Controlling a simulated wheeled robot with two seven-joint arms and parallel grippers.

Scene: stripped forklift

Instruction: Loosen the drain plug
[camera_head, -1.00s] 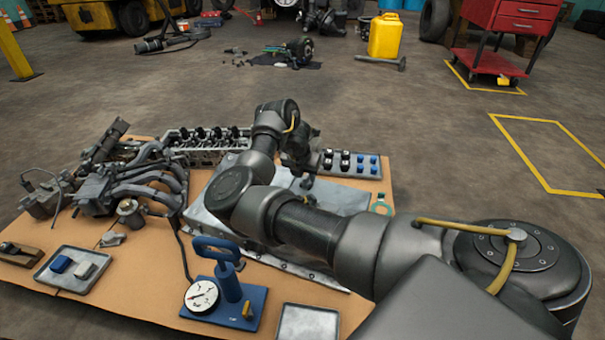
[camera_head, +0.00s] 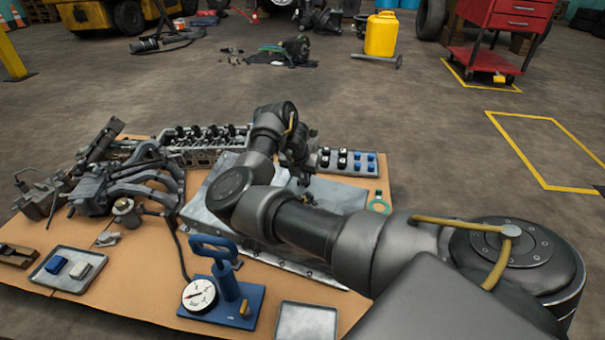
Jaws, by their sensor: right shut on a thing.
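My right arm reaches in from the lower right across the workbench. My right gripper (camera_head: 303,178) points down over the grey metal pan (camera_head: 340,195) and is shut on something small. The arm and wrist hide most of what it holds, and I cannot make out the drain plug itself. The pan lies flat on the tan bench top (camera_head: 150,250), partly covered by my arm. My left gripper is not in view.
A blue hand pump with a gauge (camera_head: 230,295) stands at the front, beside an empty tray (camera_head: 307,322). An engine manifold (camera_head: 130,185) and cylinder head (camera_head: 205,145) lie left and behind. A parts tray (camera_head: 347,162) and green ring (camera_head: 380,206) are at the right.

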